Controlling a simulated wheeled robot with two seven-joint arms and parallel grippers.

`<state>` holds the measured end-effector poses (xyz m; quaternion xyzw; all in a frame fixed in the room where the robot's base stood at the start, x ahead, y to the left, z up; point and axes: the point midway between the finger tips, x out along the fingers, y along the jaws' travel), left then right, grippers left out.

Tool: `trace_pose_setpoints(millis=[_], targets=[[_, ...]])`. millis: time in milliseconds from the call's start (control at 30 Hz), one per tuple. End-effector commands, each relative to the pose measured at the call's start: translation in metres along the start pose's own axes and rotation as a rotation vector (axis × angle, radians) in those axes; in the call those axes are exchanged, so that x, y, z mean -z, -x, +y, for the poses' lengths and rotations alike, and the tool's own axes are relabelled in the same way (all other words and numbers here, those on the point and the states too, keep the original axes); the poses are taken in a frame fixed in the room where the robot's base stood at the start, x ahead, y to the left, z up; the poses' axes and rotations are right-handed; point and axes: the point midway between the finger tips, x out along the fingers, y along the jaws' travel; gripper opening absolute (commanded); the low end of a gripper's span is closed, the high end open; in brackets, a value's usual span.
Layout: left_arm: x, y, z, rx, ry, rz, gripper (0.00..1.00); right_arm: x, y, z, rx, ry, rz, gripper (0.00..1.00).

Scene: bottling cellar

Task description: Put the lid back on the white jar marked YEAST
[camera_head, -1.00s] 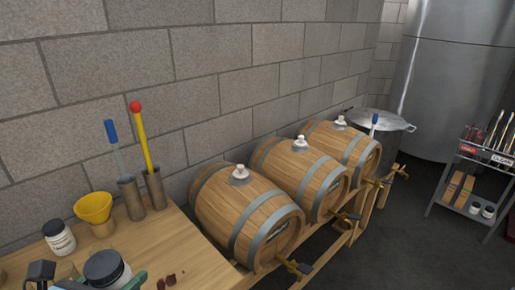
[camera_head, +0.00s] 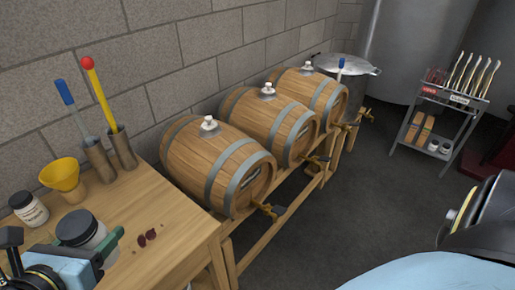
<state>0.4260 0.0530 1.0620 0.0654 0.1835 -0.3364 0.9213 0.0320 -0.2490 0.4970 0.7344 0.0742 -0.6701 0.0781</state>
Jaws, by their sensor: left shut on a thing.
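A wide dark lid (camera_head: 77,226) sits over a pale jar (camera_head: 98,243) near the front of the wooden table, at the lower left. My left gripper (camera_head: 72,252) is at this lid, shut, with a green finger on its right side. The gripper body hides the jar's lower front, and I cannot tell whether the lid is seated. No YEAST marking is readable there. A smaller white jar (camera_head: 30,212) with a dark top and a label too small to read stands to the left. My right gripper is not identifiable in view.
A yellow funnel (camera_head: 61,176) and two metal holders (camera_head: 121,148) with blue- and red-ended tools stand behind. Dark red spots (camera_head: 147,238) mark the table (camera_head: 180,225). Barrels (camera_head: 218,165) on a rack stand right of it. A shelf cart (camera_head: 440,110) is farther right.

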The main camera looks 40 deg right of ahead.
Motion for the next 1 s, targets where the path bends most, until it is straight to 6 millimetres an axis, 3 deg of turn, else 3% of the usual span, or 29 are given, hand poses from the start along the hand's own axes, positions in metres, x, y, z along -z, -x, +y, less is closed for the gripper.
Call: trace_pose_setpoints(millis=[267, 367, 500, 667, 800, 1000], targets=[[-0.007, -0.005, 0.009, -0.045, 0.021, -0.004, 0.00, 0.000, -0.003, 0.000, 0.000, -0.001, 0.000, 0.83], [-0.014, -0.011, 0.028, -0.134, 0.063, -0.005, 0.00, -0.001, -0.009, 0.000, 0.000, -0.001, 0.000, 0.83], [-0.012, -0.012, 0.078, -0.348, 0.158, -0.001, 0.00, -0.001, -0.018, 0.000, 0.000, -0.001, 0.000, 0.83], [0.022, 0.007, 0.144, -0.644, 0.281, 0.008, 0.00, -0.002, -0.028, 0.000, 0.000, -0.001, 0.000, 0.83], [0.067, 0.033, 0.187, -0.870, 0.371, 0.010, 0.00, -0.003, -0.034, 0.000, 0.000, -0.001, 0.000, 0.83], [0.111, 0.063, 0.215, -1.055, 0.439, 0.003, 0.00, -0.003, -0.038, 0.000, 0.000, -0.001, 0.001, 0.83]])
